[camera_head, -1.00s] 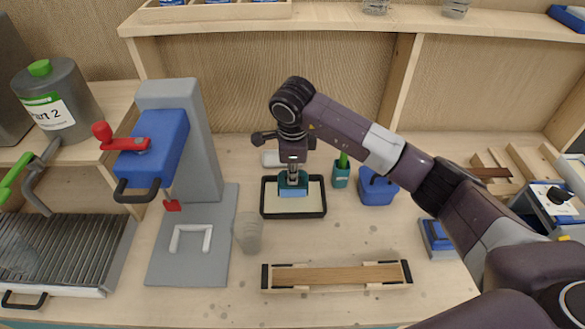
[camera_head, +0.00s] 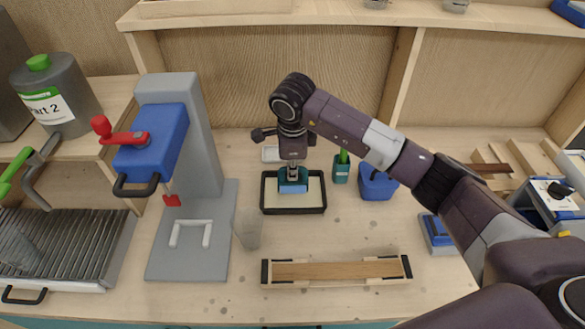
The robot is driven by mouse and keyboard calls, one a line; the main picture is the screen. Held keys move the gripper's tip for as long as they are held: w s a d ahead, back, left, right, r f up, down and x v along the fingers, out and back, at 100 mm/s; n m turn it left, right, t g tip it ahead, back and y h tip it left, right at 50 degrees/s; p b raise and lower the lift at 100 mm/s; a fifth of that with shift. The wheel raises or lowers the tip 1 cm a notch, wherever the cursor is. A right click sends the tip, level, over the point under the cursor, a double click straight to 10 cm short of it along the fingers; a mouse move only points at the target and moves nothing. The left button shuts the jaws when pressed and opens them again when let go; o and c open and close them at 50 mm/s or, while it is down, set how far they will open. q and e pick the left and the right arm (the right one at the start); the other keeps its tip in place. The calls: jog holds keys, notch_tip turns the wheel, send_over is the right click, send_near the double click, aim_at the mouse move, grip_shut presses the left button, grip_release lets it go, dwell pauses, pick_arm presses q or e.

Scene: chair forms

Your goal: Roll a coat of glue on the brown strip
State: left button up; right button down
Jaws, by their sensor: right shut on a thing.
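The brown strip (camera_head: 335,271) lies flat in a light wooden holder with dark end blocks, near the bench's front. A black-rimmed tray (camera_head: 317,209) with a cream-coloured layer of glue sits behind it. My right gripper (camera_head: 293,180) points down over the tray's left part. It is shut on the glue roller (camera_head: 293,187), whose teal top and blue lower part show. The roller is at the cream layer; I cannot tell whether it presses on it. My left gripper is not in view.
A blue press (camera_head: 160,140) on a grey base stands left of the tray. A translucent cup (camera_head: 248,228) stands between them. A green brush holder (camera_head: 341,168) and a blue container (camera_head: 376,184) are right of the tray. Bench between tray and strip is clear.

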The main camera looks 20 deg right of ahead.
jog(key=shift+f+b, duration=0.35)
jog(key=shift+f, duration=0.05)
dwell(0.5)
jog(key=shift+f, duration=0.15)
dwell(1.3)
notch_tip(320, 180, up, 2)
jog(key=shift+r, duration=0.1)
jog(key=shift+r+p, duration=1.35)
jog(key=shift+r, duration=1.15)
